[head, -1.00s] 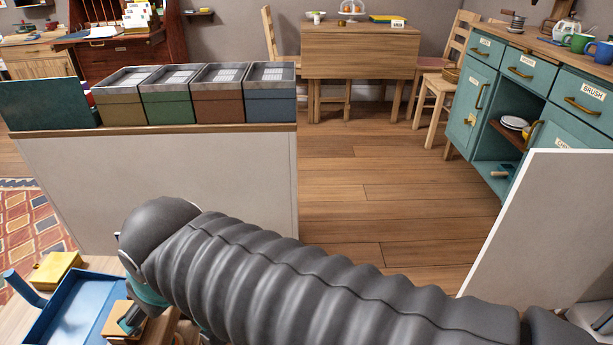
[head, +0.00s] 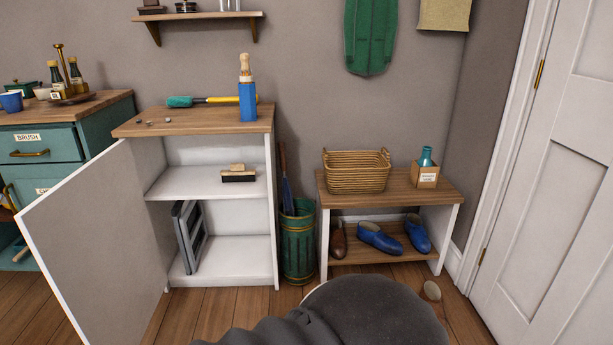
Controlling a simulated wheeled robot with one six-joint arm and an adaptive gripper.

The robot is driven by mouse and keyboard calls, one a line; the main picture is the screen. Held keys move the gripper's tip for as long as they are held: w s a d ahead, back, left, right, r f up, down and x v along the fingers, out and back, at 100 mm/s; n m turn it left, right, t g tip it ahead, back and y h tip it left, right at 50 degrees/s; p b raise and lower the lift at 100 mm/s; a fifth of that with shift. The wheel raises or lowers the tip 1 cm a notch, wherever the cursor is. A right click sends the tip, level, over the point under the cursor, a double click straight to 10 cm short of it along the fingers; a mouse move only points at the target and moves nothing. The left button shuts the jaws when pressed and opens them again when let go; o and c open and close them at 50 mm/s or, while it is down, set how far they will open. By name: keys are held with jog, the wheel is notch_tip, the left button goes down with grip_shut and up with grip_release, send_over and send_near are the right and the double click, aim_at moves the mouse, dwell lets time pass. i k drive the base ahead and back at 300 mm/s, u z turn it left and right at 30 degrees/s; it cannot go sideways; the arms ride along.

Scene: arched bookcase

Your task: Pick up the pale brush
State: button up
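A brush (head: 238,175) with a pale wooden back and dark bristles lies on the upper inner shelf of the open white cabinet (head: 275,200). A pale wooden-handled item, perhaps a brush (head: 245,68), stands upright in a blue holder (head: 247,102) on the cabinet top. A small oval brownish object (head: 432,291) is on the floor at the right; I cannot tell what it is. I cannot tell for sure which is the pale brush.
The cabinet door (head: 95,245) stands open to the left. A green bin (head: 298,245) with umbrellas is right of the cabinet. A bench (head: 390,200) holds a basket (head: 357,170), a box (head: 425,176) and shoes below. A white door (head: 550,180) is at the right.

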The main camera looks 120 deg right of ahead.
aim_at(236, 172)
jog(key=z, duration=3.35)
jog(key=i, duration=1.05)
jog(key=u, duration=0.5)
